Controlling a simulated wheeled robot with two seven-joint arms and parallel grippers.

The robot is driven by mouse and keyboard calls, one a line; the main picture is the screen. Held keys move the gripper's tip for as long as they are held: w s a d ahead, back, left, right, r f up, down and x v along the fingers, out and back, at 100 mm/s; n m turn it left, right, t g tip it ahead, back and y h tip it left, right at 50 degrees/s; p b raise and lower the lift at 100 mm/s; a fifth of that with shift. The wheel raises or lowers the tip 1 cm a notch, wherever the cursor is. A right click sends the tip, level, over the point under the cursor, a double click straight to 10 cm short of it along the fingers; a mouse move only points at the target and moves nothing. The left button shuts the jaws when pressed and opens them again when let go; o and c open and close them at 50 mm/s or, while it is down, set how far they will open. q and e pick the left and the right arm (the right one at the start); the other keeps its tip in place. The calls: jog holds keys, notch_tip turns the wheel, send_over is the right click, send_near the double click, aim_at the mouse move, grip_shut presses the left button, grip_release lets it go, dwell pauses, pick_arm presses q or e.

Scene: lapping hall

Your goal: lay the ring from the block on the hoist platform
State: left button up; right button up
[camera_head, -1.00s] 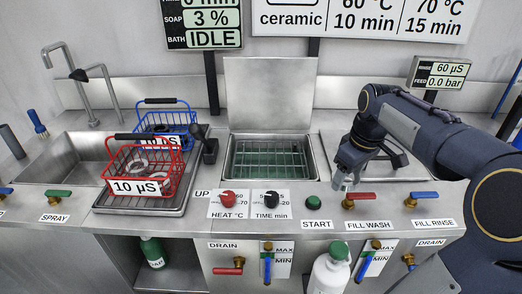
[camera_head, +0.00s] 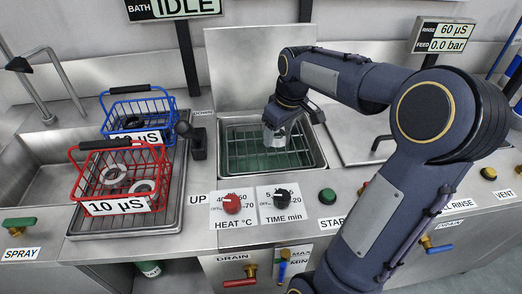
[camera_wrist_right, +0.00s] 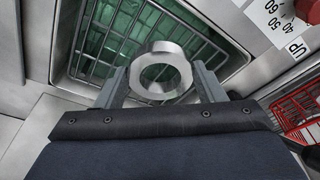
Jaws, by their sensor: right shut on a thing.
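My right gripper (camera_head: 273,137) is over the open tank, above the wire-grid hoist platform (camera_head: 240,154). In the right wrist view its two fingers (camera_wrist_right: 160,85) are shut on a thick bare-metal ring (camera_wrist_right: 160,46), one finger on each side. The ring is above the platform grid, which also shows in the wrist view (camera_wrist_right: 95,65), with greenish tank depth below. I cannot tell the exact gap between ring and grid. In the head view the ring is barely visible at the fingertips. The block is not seen. My left gripper is not in view.
A red basket (camera_head: 75,182) with metal rings stands on a tray left of the tank, a blue basket (camera_head: 108,122) behind it. A black lever (camera_head: 198,141) stands between tray and tank. The tank lid (camera_head: 235,70) is raised behind. Dials (camera_head: 231,204) line the front.

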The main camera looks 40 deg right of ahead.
send_over(260, 159)
jog(key=f, duration=0.5)
jog(key=shift+s+d+b, duration=0.35)
jog(key=shift+s, duration=0.05)
jog(key=shift+w+a+f+b, duration=0.1)
jog(key=shift+w+f+b, duration=0.05)
jog(key=shift+f, duration=0.8)
jog(key=shift+w+a+f+b, duration=0.1)
jog(key=shift+f+b, duration=0.05)
jog(key=shift+f, duration=0.8)
jog(key=shift+s+f+b, duration=0.1)
jog(key=shift+f+b, duration=0.35)
jog(key=shift+f, duration=0.25)
jog(key=o, duration=1.3)
jog(key=shift+a, duration=0.1)
jog(key=shift+r, duration=0.1)
